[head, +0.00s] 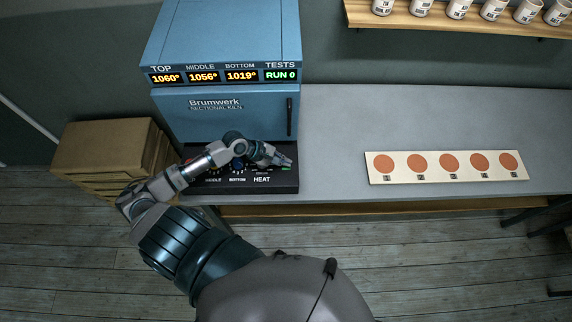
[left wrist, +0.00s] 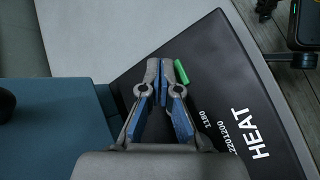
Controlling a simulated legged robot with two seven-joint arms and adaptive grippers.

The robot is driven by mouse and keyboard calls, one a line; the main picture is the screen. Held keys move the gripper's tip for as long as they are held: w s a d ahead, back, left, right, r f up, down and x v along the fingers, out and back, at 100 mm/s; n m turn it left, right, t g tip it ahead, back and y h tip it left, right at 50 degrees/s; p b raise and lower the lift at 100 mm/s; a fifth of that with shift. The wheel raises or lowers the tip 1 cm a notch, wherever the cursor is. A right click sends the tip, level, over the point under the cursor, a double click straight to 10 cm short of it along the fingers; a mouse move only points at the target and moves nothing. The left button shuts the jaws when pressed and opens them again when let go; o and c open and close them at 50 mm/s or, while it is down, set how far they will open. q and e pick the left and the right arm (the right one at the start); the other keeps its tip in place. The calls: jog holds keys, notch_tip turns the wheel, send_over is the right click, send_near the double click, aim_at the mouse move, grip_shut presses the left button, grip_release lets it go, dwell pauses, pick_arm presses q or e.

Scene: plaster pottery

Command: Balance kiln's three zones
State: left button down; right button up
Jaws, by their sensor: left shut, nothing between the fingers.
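The blue kiln (head: 225,118) stands at the back left with its door shut. Its displays (head: 222,76) read TOP 1060°, MIDDLE 1056°, BOTTOM 1019° and TESTS RUN 0. Below the door is a black control panel (head: 245,188), marked MIDDLE, BOTTOM and HEAT. My arm hides part of the panel, including the area left of MIDDLE. My left gripper (head: 284,161) is shut and empty over the panel's right end. In the left wrist view its fingertips (left wrist: 158,66) are together beside a green piece (left wrist: 181,72) on the panel; contact is unclear. My right gripper is not seen.
A pale board (head: 446,178) with several orange discs lies on the grey bench (head: 350,120), right of the kiln. A wooden shelf (head: 450,22) with several white cups hangs above. The bench between kiln and board is clear.

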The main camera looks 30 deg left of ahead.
pick_arm(q)
jog(key=shift+f+p, duration=0.15)
jog(key=shift+p, duration=0.15)
jog(key=shift+f, duration=0.1)
jog(key=shift+f, duration=0.4)
dwell(0.6)
jog(key=shift+r, duration=0.1)
jog(key=shift+r+p, duration=0.75)
jog(key=shift+p, duration=0.65)
notch_tip(320, 180, up, 3)
jog(key=p, duration=0.3)
jog(key=shift+p, duration=0.35)
jog(key=shift+r, duration=0.95)
